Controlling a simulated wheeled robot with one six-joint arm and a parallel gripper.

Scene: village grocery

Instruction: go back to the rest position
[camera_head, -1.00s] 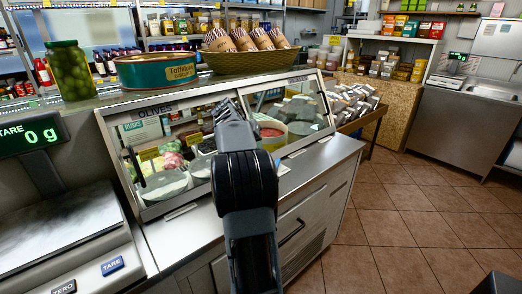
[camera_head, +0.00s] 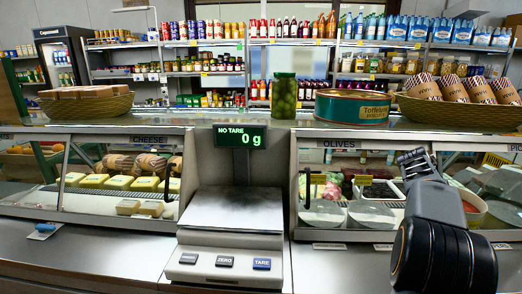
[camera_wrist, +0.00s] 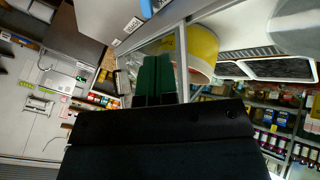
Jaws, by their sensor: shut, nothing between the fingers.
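My arm reaches up at the right of the head view, and my gripper (camera_head: 418,165) is at its far end, over the front of the olives counter (camera_head: 340,213). In the wrist view, the two fingers of my gripper (camera_wrist: 156,75) lie close side by side, with nothing seen between them.
The scale (camera_head: 235,215) reads 0 g, left of my arm. A jar of olives (camera_head: 284,95), a green tin (camera_head: 352,106) and a basket of paper cones (camera_head: 455,112) stand on the ledge. The cheese counter (camera_head: 120,190) is at left.

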